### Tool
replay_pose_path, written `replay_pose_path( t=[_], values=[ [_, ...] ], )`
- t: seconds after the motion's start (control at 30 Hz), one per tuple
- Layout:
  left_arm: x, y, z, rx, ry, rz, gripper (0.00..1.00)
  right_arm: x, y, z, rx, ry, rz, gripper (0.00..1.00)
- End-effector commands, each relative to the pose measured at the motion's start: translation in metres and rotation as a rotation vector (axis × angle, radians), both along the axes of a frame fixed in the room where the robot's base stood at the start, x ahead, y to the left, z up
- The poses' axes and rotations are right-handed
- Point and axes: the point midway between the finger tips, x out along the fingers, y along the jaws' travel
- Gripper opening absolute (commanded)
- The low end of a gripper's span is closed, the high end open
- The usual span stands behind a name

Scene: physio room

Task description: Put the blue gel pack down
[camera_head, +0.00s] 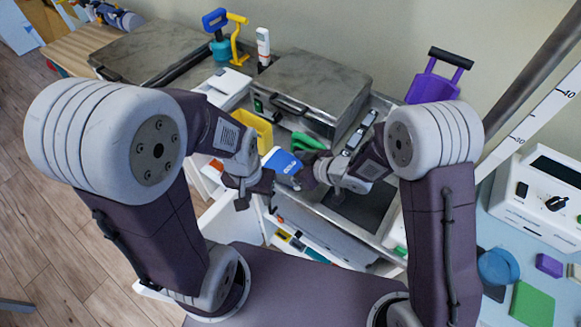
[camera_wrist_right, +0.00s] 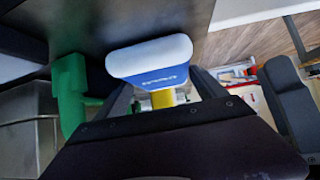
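The blue gel pack (camera_head: 282,162) is blue with a white edge and white lettering. In the right wrist view the pack (camera_wrist_right: 155,68) sits across the fingertips of my right gripper (camera_wrist_right: 160,88). In the head view my right gripper (camera_head: 301,176) is shut on it, above the grey worktop unit. The pack's underside is hidden. My left gripper (camera_head: 254,194) is lower and to the left of the pack, apart from it. Its fingers are spread and nothing shows between them.
A steel lidded unit (camera_head: 318,86) stands behind the pack. A yellow container (camera_head: 254,127) and a green object (camera_head: 306,142) are close by. An open drawer (camera_head: 300,240) with small items lies below.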

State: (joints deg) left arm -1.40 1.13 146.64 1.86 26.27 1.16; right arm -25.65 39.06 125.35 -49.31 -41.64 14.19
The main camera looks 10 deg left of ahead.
Motion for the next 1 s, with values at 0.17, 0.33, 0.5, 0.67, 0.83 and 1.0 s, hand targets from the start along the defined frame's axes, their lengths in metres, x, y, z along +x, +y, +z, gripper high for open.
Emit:
replay_pose_path(
  t=[0.17, 0.33, 0.5, 0.67, 0.83, 1.0],
  values=[
    [0.000, 0.000, 0.001, 0.000, 0.000, 0.000, 0.36, -0.001, -0.001, -0.001, -0.003, 0.003, -0.001, 0.91],
    [0.000, 0.000, 0.001, 0.000, 0.000, 0.000, 0.36, -0.001, -0.001, 0.000, -0.002, 0.003, -0.001, 0.91],
    [0.000, 0.000, 0.004, 0.000, 0.000, 0.000, 0.36, -0.005, -0.013, 0.012, -0.002, 0.001, -0.003, 0.91],
    [0.000, 0.000, 0.010, 0.000, 0.000, 0.000, 0.36, -0.016, -0.037, 0.033, -0.002, 0.001, -0.004, 0.91],
    [0.000, 0.000, 0.017, 0.000, 0.000, 0.000, 0.36, -0.027, -0.062, 0.055, -0.001, 0.000, -0.004, 0.91],
    [0.000, 0.000, 0.023, 0.000, 0.000, 0.000, 0.36, -0.036, -0.080, 0.069, 0.000, 0.001, -0.003, 0.91]
  ],
)
